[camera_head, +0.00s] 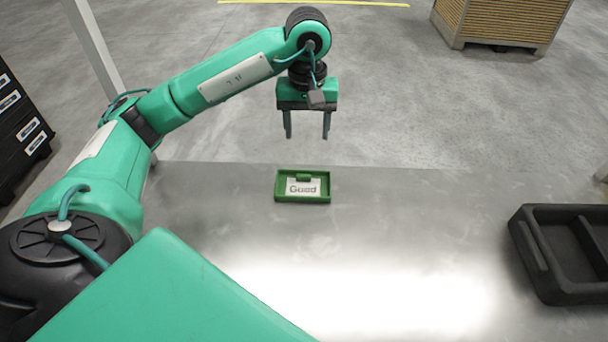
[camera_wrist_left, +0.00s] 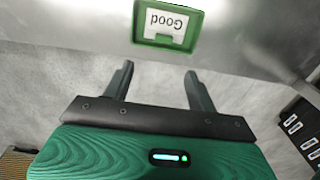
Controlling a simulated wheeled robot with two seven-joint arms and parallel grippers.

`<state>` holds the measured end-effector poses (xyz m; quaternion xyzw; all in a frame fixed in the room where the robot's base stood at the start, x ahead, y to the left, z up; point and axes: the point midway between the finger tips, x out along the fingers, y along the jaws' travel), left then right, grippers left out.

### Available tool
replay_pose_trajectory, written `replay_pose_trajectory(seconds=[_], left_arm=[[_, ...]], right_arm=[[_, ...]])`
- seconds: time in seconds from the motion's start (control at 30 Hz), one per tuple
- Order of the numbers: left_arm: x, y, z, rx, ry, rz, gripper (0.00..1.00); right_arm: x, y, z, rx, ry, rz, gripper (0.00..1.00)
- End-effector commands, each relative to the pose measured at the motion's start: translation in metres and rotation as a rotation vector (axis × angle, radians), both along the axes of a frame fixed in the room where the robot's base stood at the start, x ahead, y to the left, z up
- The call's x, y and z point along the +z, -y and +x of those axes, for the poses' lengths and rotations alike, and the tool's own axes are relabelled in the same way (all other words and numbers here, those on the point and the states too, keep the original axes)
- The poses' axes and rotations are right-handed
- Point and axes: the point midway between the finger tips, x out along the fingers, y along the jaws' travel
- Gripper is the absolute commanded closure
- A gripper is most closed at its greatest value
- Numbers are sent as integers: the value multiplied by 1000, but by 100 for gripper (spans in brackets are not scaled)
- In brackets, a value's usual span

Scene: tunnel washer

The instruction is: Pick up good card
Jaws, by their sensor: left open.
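The good card (camera_head: 303,187) is a white label reading "Good" in a green frame with a small green tab at its far edge. It lies flat on the metal table (camera_head: 400,215) near the far edge. It also shows in the left wrist view (camera_wrist_left: 167,22), at the top. My left gripper (camera_head: 307,137) is open and empty, its fingers pointing down, above and beyond the card. In the left wrist view its two fingers (camera_wrist_left: 158,75) are spread, apart from the card. My right gripper is not in view.
A black divided tray (camera_head: 545,262) stands at the right side of the table. A slatted crate (camera_head: 500,20) is on the floor at the back right. Black bins (camera_head: 20,130) stand at the far left. The table around the card is clear.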

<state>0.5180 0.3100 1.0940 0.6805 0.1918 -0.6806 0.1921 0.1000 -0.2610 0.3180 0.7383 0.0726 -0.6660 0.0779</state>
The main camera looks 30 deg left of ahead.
Motion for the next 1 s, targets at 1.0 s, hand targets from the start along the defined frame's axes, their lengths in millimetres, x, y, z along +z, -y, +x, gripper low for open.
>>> replay_pose_trajectory(seconds=[1.0], left_arm=[[-112, -4, -6, 0, -5, -1, 42]], right_arm=[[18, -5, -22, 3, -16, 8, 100]])
